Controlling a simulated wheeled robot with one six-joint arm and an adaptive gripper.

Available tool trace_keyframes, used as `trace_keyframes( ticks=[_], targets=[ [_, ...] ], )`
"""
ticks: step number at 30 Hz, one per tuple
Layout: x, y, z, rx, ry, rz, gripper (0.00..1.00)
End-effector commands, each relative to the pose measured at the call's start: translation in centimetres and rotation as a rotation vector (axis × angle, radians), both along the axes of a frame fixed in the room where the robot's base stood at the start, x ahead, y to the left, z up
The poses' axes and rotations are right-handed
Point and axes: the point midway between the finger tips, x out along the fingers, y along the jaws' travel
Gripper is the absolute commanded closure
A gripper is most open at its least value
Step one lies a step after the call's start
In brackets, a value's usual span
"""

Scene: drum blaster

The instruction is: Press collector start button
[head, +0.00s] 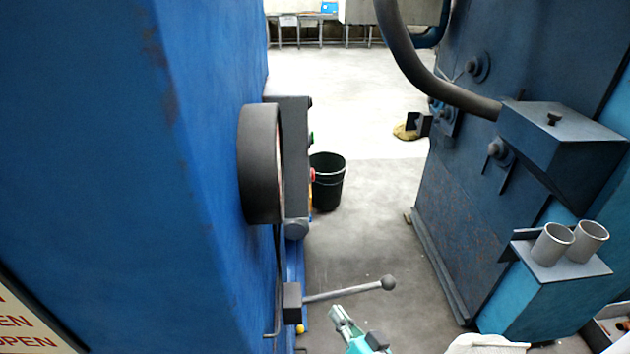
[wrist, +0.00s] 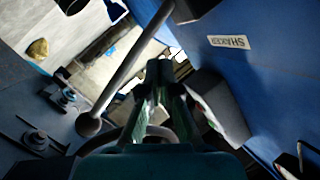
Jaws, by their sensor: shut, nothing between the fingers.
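My gripper (head: 340,318) is at the bottom middle of the head view, with its fingers shut and empty. In the wrist view its shut fingers (wrist: 158,72) point up the middle of the picture. A dark control box (head: 293,145) is fixed to the blue machine, farther off than my gripper. A small green button (head: 311,138) and a red button (head: 313,174) stick out from its right edge, seen side-on. No collector label is readable, so I cannot tell which button is the collector start. My gripper is apart from both.
A lever with a ball knob (head: 388,283) juts across the aisle just above my gripper; the knob shows in the wrist view (wrist: 88,125). The blue machine (head: 110,120) walls the left, another (head: 480,200) the right. A black bin (head: 328,182) stands beyond on open floor.

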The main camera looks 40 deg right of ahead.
Motion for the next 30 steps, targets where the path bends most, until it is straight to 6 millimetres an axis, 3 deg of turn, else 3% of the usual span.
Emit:
trace_keyframes(
  ticks=[6, 15, 22, 30],
  targets=[
    [4.5, -3.3, 3.6, 0.069, -0.070, 0.011, 1.00],
    [9.1, -7.8, 9.6, 0.134, -0.158, 0.066, 1.00],
    [11.4, -11.2, 15.3, 0.149, -0.219, 0.128, 1.00],
    [12.4, -14.8, 22.6, 0.128, -0.274, 0.218, 1.00]
  ],
)
